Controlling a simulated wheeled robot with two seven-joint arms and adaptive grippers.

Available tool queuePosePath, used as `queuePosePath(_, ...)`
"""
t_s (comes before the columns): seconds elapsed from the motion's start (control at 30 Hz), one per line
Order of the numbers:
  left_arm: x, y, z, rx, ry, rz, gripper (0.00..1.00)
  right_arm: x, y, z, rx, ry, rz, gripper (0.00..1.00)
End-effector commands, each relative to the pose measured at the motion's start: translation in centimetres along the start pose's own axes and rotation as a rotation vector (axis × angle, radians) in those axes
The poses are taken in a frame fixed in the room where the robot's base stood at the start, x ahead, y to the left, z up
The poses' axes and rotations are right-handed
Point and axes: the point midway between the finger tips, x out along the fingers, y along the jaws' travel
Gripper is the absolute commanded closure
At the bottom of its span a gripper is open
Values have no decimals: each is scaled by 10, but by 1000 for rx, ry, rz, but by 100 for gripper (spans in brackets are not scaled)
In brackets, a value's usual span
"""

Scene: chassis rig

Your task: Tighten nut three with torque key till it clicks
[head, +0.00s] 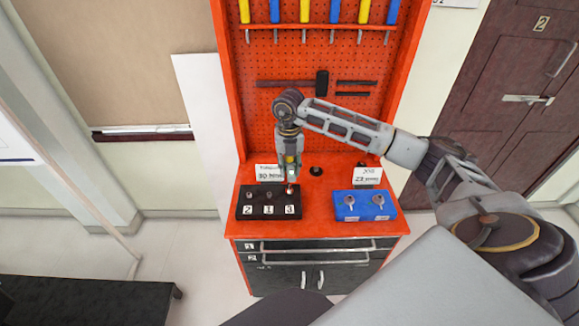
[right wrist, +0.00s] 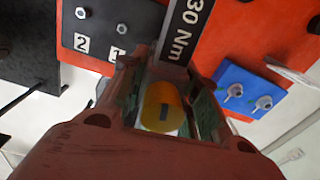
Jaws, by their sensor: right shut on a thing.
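The black block (head: 251,212) on the orange bench top carries nuts above number labels; the left nut (head: 249,195) and the middle nut (head: 269,195) stand free. My right gripper (head: 290,172) is above the block's right end, shut on the torque key, whose round yellow end (right wrist: 162,106) shows between the fingers in the right wrist view. Nut three, at the right-hand label (head: 290,211), is mostly hidden under the gripper and key. A small red and white spot shows there. I cannot tell whether the key is seated on the nut. My left gripper is out of view.
An orange pegboard (head: 270,62) with hanging tools rises behind. Bench top between the blocks is clear.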

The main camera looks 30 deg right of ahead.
Motion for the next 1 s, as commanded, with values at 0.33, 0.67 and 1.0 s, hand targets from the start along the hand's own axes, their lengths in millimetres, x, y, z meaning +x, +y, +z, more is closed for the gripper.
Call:
queuePosePath(0.33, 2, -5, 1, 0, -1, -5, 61, -1, 0, 1, -44, -4, 2, 100)
queuePosePath(0.67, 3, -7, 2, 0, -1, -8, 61, -1, 0, 1, -82, -3, 1, 100)
queuePosePath(1.0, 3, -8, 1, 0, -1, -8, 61, -1, 0, 1, -83, -2, 1, 100)
